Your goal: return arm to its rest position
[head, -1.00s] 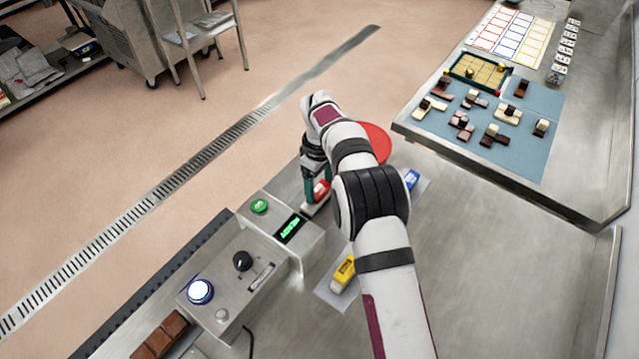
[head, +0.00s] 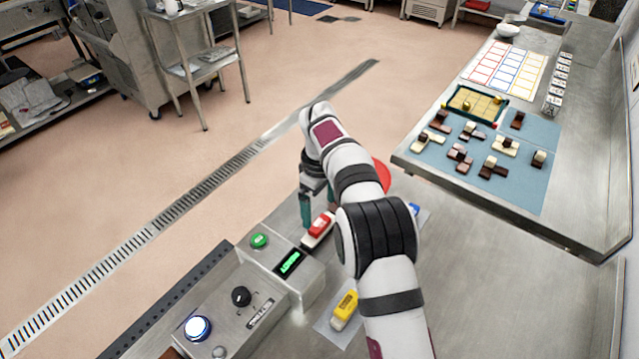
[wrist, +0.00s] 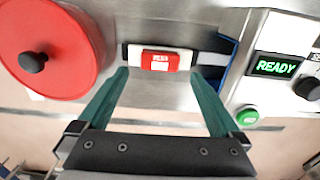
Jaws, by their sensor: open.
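My gripper (head: 318,206) hangs beside the control box, over the steel bench, and its green fingers are spread with nothing between them. It also shows open in the wrist view (wrist: 160,100). Just beyond the fingertips there, a red and white block (wrist: 160,62) lies on the steel surface, apart from the fingers. The same red block (head: 319,226) lies near the gripper in the head view, next to the green button. My arm hides part of the bench behind it.
A control box (head: 290,262) with a lit READY display stands at the front. A red disc with a black knob (wrist: 60,45) is close to the gripper. A yellow block (head: 345,308) and a partly hidden blue block (head: 414,209) lie on the bench. A side table (head: 560,215) holds chocolate pieces.

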